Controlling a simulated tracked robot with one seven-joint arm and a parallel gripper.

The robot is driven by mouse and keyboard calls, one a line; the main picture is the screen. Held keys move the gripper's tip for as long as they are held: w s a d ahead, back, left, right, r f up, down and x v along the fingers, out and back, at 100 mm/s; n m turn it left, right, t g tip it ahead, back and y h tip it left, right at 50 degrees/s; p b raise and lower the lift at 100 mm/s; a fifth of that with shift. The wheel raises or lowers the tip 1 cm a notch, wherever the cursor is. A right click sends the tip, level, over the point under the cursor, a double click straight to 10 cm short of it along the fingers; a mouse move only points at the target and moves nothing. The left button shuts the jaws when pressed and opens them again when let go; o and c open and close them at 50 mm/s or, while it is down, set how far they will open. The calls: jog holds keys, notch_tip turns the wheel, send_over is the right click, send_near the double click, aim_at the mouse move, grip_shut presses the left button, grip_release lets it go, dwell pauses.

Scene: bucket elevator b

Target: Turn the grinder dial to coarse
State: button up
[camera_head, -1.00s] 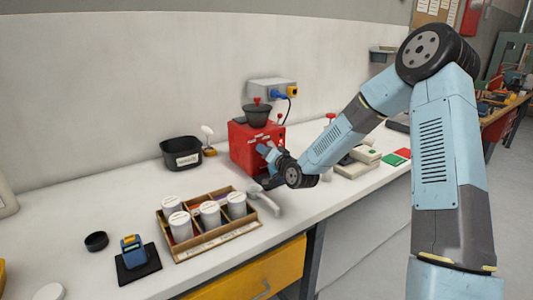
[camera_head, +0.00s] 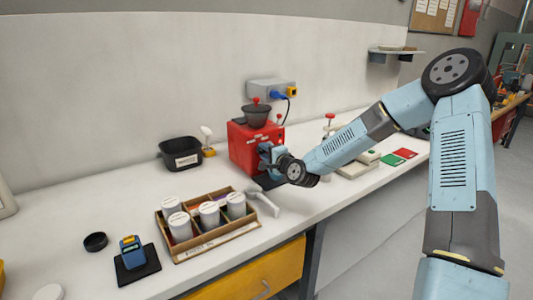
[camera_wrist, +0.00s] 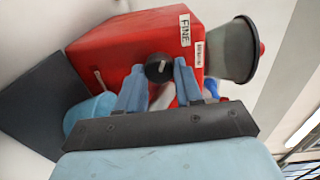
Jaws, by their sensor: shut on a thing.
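The red grinder (camera_head: 243,147) stands on the white bench against the wall, with a dark hopper (camera_head: 256,115) on top. In the wrist view its red front (camera_wrist: 110,50) fills the upper middle. The black round dial (camera_wrist: 158,67) has a pale pointer line and sits between my fingertips. A label reading FINE (camera_wrist: 185,30) is above and right of the dial in the picture. A second small label (camera_wrist: 200,55) is too small to read surely. My gripper (camera_wrist: 159,72) is shut on the dial; in the head view it (camera_head: 267,156) reaches the grinder's front.
A wooden tray (camera_head: 215,240) with several white-lidded jars stands in front left of the grinder. A white handled thing (camera_head: 264,203) lies beside it. A black bin (camera_head: 181,153) is left of the grinder. A wall socket box (camera_head: 270,92) is behind; pale boxes (camera_head: 358,168) lie right.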

jog(key=shift+w+d+f+m, duration=0.1)
jog(key=shift+d+f+m, duration=0.15)
jog(key=shift+m, duration=0.35)
jog(key=o, duration=0.7)
jog(key=shift+o, duration=0.3)
jog(key=shift+a+r, duration=0.1)
jog(key=v, duration=1.3)
jog(key=shift+s+d, duration=0.25)
jog(key=shift+s, duration=0.1)
